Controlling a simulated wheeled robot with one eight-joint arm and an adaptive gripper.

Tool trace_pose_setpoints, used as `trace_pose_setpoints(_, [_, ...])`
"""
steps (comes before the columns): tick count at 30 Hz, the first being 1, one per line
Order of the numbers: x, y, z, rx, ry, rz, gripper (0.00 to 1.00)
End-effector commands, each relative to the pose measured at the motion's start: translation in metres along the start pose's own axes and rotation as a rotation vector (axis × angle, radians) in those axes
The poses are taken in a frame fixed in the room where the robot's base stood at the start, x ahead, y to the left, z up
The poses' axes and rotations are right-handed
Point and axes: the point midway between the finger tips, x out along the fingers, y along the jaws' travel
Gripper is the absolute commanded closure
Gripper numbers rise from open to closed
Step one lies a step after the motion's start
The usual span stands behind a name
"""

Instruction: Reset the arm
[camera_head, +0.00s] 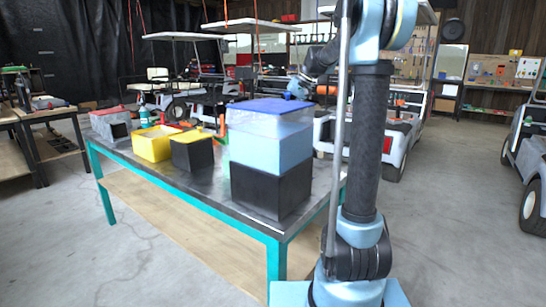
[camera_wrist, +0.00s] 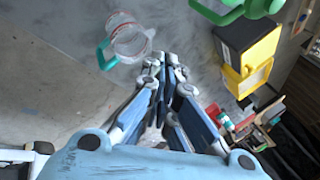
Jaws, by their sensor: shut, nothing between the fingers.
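My gripper (camera_wrist: 162,68) shows in the wrist view with its fingers together and nothing between them. It is over the table top, with a clear jug (camera_wrist: 130,40) with a teal handle just up and left of the fingertips, apart from them. In the head view my arm rises at the right and bends left at the top, beyond the stacked boxes. The fingers cannot be made out clearly there.
A teal-legged table (camera_head: 275,262) bears a black box (camera_head: 262,190) under pale blue bins (camera_head: 268,145), a yellow bin (camera_head: 150,148), a smaller black bin (camera_head: 192,155) and a grey box (camera_head: 108,124). Carts (camera_head: 395,135) stand behind. The floor in front is clear.

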Motion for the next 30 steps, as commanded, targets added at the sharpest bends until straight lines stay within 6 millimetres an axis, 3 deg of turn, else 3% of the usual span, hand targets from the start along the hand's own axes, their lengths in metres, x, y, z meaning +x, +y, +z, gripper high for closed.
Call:
trace_pose_setpoints(9, [-0.032, 0.082, 0.078, 0.051, 0.125, 0.215, 1.0])
trace_pose_setpoints(15, [-0.041, 0.12, 0.135, 0.065, 0.175, 0.33, 1.0])
trace_pose_setpoints(22, [-0.029, 0.14, 0.21, 0.063, 0.179, 0.409, 1.0])
trace_pose_setpoints(30, [0.008, 0.147, 0.304, 0.045, 0.131, 0.448, 1.0])
